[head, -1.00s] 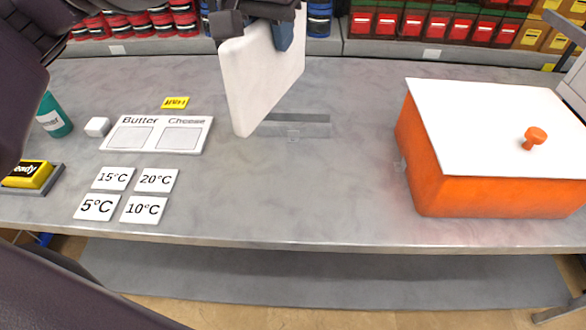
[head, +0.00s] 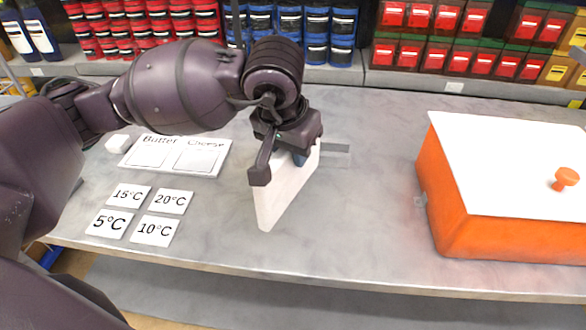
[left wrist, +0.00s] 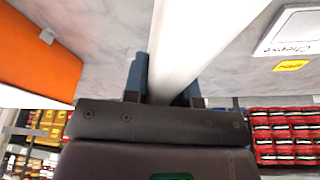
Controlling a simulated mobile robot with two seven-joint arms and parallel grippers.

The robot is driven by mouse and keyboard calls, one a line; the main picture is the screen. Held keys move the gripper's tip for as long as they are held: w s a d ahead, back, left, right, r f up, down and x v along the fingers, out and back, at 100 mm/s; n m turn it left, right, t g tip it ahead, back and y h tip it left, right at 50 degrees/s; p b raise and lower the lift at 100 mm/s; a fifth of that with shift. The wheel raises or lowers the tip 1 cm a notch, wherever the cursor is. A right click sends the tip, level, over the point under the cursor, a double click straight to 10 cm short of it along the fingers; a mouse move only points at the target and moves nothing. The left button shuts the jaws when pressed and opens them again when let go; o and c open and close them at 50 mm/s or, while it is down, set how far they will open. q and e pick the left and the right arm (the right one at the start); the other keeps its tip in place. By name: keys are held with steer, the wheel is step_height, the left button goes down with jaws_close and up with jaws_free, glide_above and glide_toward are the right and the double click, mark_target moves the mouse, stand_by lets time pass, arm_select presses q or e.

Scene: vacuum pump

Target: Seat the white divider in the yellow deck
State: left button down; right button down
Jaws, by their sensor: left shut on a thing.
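The white divider (head: 284,200) is a flat, upright panel held by my left gripper (head: 283,163) over the grey table. The left wrist view shows the panel (left wrist: 183,42) between the two fingers of the left gripper (left wrist: 163,85). I cannot tell whether the panel's lower edge touches the table. The gripper hides part of its upper edge. I see no yellow deck that I can make out. My right gripper is not in view.
An orange box (head: 490,228) with a white lid (head: 510,155) stands at the right. A Butter/Cheese board (head: 178,157) and several temperature cards (head: 130,195) lie at the left. A grey strip (head: 336,149) lies behind the divider. The table front is clear.

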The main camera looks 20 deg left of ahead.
mark_target(293, 171)
arm_select(q)
steer(key=shift+f, duration=2.3)
steer(key=shift+f+b, duration=0.15)
steer(key=shift+b, duration=0.15)
steer(key=c, duration=0.9)
jaws_free()
